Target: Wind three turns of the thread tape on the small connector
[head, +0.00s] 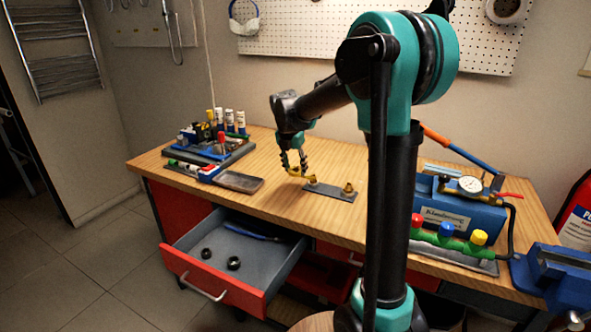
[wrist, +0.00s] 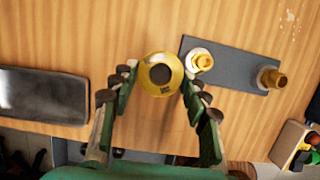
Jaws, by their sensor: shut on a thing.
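My gripper (wrist: 161,82) is shut on the yellow round thread tape spool (wrist: 160,70), which shows a dark centre hole. In the head view, my gripper (head: 293,168) and the yellow spool (head: 295,173) are just left of a grey plate (head: 331,194). The right connector (wrist: 270,78) is bare brass. The left one looks smaller in the head view. Any tape strand is too small to tell.
A dark tray (head: 239,182) lies left of my gripper, beside a rack of tubes and bottles (head: 215,140). An open drawer (head: 237,255) juts out below the bench front. A blue pump box (head: 458,215) and a vise (head: 557,270) stand right.

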